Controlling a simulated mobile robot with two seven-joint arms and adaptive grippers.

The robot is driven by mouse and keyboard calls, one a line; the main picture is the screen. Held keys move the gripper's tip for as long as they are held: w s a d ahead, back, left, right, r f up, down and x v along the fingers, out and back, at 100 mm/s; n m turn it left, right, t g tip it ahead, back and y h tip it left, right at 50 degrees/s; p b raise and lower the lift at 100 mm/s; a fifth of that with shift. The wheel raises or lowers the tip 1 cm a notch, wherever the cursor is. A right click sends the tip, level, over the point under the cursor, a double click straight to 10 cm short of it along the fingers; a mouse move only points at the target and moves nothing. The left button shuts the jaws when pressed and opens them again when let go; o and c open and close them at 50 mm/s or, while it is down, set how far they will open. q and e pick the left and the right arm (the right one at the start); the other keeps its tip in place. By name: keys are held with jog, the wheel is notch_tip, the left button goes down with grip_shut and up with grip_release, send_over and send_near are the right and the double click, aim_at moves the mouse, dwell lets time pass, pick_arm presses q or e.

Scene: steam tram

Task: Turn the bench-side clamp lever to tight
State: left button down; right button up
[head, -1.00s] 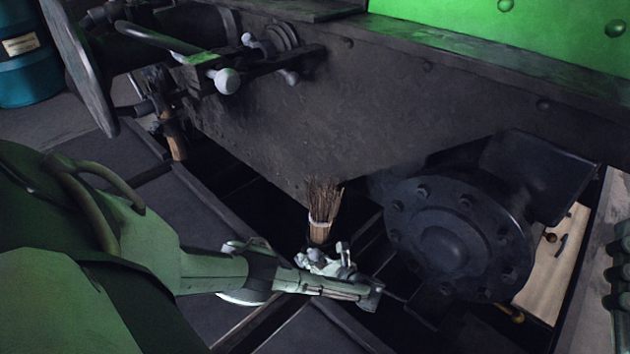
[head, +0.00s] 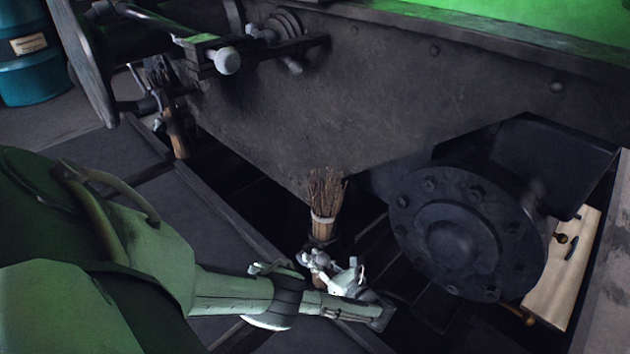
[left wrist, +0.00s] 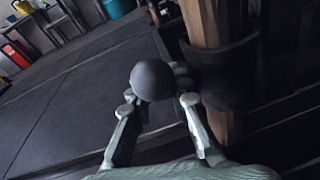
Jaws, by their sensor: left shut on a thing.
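My left gripper (head: 335,272) is low in the middle of the head view, just below an upright broom-like bundle of twigs (head: 326,195). In the left wrist view, its fingers (left wrist: 155,105) are closed around a dark grey ball knob (left wrist: 152,80), which looks like the clamp lever's end. The lever's arm is hidden behind the knob and fingers. Just right of the knob, a brown wooden upright (left wrist: 210,25) passes through a dark band (left wrist: 222,65), likely the clamp. I cannot tell the lever's angle. My right gripper is not in view.
A dark metal side plate (head: 330,120) stands behind the gripper. A large bolted round flange (head: 455,245) is close to its right. A handle with a pale ball (head: 228,60) juts out at upper left.

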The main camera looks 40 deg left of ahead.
pick_arm(q)
jog(key=shift+w+d, duration=0.1)
jog(key=shift+d, duration=0.2)
jog(key=c, duration=1.5)
grip_release()
jog(key=shift+o, duration=0.4)
jog(key=shift+a, duration=0.1)
jog(key=v, duration=1.2)
jog(key=shift+f, duration=0.1)
